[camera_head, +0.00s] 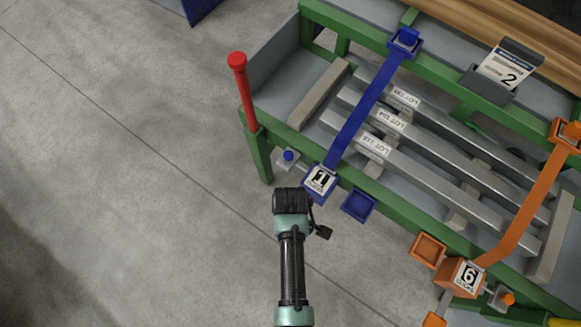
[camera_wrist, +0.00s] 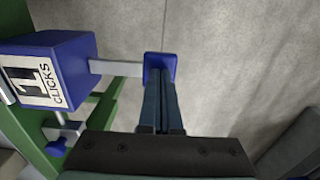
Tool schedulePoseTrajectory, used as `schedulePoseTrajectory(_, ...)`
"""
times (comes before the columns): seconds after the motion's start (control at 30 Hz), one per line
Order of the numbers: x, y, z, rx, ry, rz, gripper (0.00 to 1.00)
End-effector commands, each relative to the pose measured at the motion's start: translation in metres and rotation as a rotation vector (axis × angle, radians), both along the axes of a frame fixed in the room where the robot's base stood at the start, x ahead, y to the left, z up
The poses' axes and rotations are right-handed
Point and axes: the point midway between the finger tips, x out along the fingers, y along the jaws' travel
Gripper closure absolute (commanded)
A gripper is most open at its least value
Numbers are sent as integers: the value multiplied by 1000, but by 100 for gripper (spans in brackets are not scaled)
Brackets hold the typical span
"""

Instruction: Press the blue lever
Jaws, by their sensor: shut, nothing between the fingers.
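The blue lever is a pale metal bar ending in a blue pad (camera_wrist: 153,58) in the wrist view. It sticks out from a blue box (camera_wrist: 68,70) labelled 1 CLICKS. My gripper (camera_wrist: 160,78) is shut and empty, its fingertips over the blue pad; I cannot tell whether they touch it. In the head view the blue box (camera_head: 321,183) sits on the near green rail, at the end of a blue strap (camera_head: 365,113). My wrist is just below the box there and hides the lever and my fingertips.
A blue knob (camera_head: 288,156) stands left of the box and an empty blue square holder (camera_head: 358,205) right of it. A red post (camera_head: 243,90) rises at the table's left corner. An orange box (camera_head: 464,275) labelled 6 is farther right. Floor at left is clear.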

Motion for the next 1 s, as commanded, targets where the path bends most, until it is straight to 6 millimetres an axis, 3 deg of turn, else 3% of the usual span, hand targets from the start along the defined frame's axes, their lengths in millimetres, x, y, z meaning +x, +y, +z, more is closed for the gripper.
schedulePoseTrajectory(0.37, -2, 1, -4, -22, -27, 1, 100)
schedulePoseTrajectory(0.87, -8, 6, -43, -214, -292, 6, 100)
schedulePoseTrajectory(1.0, -6, 4, -52, -215, -296, -1, 100)
